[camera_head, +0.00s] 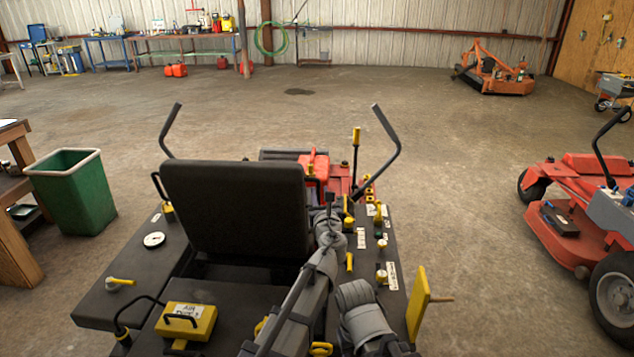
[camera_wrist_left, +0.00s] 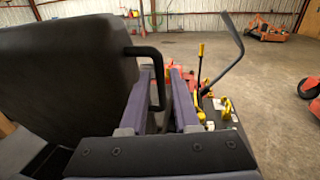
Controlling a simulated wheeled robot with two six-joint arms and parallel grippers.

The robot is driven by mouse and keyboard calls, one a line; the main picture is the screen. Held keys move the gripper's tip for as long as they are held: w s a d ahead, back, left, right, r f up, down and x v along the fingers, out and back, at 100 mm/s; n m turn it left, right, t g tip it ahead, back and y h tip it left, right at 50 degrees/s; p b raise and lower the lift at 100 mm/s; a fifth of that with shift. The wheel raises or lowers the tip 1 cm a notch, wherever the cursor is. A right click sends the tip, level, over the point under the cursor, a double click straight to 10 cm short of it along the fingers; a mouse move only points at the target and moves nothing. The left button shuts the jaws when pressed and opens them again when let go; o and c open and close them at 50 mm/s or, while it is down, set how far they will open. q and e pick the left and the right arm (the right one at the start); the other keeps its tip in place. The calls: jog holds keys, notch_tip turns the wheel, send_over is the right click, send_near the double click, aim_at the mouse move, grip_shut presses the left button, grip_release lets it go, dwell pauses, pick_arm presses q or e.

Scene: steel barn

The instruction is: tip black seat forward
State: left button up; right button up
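The black seat (camera_head: 235,210) stands upright in the middle of the mower, with its broad back towards me. It also fills the left of the left wrist view (camera_wrist_left: 65,80). A black bar handle (camera_wrist_left: 148,51) sticks out from its right side. My left gripper (camera_wrist_left: 161,75) is open beside the seat, with its fingers on either side of the handle's lower part; I cannot tell whether they touch it. In the head view my left gripper is small beside the seat's right edge. Part of my right arm shows lower right, but its gripper is not visible.
Bent control levers (camera_head: 385,140) rise ahead of the seat. A yellow box (camera_head: 186,320) sits on the near deck and a yellow panel (camera_head: 417,305) stands at right. A green bin (camera_head: 72,195) is left, a red mower (camera_head: 580,215) right. The floor ahead is open.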

pick_arm(q)
jog(key=w, duration=0.3)
jog(key=w+a, duration=0.1)
jog(key=w, duration=0.2)
jog(key=shift+w+a, duration=0.15)
jog(key=shift+w, duration=0.15)
grip_shut()
dwell(1.1)
